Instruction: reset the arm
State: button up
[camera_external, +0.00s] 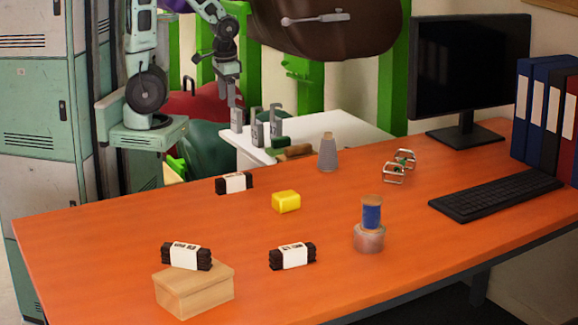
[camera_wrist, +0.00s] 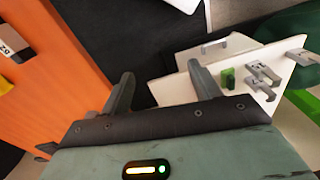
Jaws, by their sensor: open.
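My gripper (camera_external: 236,100) hangs high near the left end of the white side table, beyond the far edge of the orange desk. It points downward. In the wrist view my gripper (camera_wrist: 160,92) shows two fingers spread apart with nothing between them. Dark floor and the corner of the white table show past the fingertips. My arm is bent above its base at the left of the external view.
A locker (camera_external: 40,140) stands left.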

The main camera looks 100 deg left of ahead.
notch_tip(320, 180, up, 11)
jog(key=p, duration=1.1)
